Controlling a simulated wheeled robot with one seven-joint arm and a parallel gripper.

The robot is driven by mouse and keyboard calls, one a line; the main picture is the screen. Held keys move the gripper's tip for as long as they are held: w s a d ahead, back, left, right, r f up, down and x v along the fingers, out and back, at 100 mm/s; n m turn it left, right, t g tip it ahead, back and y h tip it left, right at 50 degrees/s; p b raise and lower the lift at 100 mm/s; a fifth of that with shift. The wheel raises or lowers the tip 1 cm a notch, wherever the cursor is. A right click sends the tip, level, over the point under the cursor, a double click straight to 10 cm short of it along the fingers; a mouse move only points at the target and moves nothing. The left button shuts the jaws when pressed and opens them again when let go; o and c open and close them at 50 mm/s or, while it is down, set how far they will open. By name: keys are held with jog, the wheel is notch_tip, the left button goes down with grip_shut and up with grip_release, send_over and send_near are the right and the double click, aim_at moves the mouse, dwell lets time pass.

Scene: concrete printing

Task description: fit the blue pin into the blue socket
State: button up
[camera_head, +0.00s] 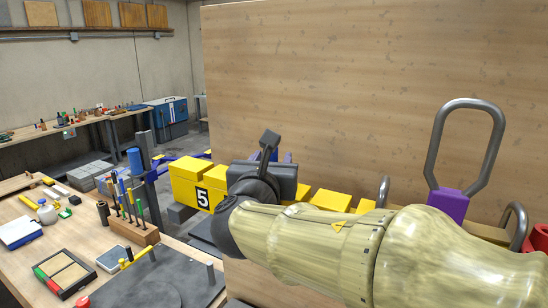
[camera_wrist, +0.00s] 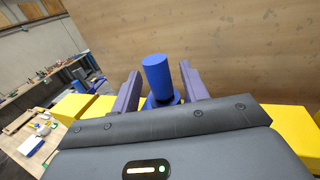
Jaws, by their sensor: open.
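A blue cylinder (camera_wrist: 157,74), which looks like the blue pin, stands upright in the wrist view. A wider blue round piece (camera_wrist: 163,100), which looks like the blue socket, shows at its foot; I cannot tell how deep the cylinder sits in it. My gripper (camera_wrist: 160,70) is open, with one finger on each side of the cylinder and a visible gap to both.
Yellow blocks (camera_head: 189,184), one marked 5, stand close to my gripper. A wooden panel (camera_head: 370,90) rises behind. A grey loop on a purple block (camera_head: 448,204) stands at the right. A cluttered table (camera_head: 85,235) is at the left.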

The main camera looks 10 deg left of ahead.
jog(key=shift+s+d, duration=0.1)
jog(key=shift+c, duration=0.3)
grip_shut()
notch_tip(320, 180, up, 10)
jog(key=shift+r+b, duration=0.1)
jog(key=shift+b, duration=0.6)
dwell(0.5)
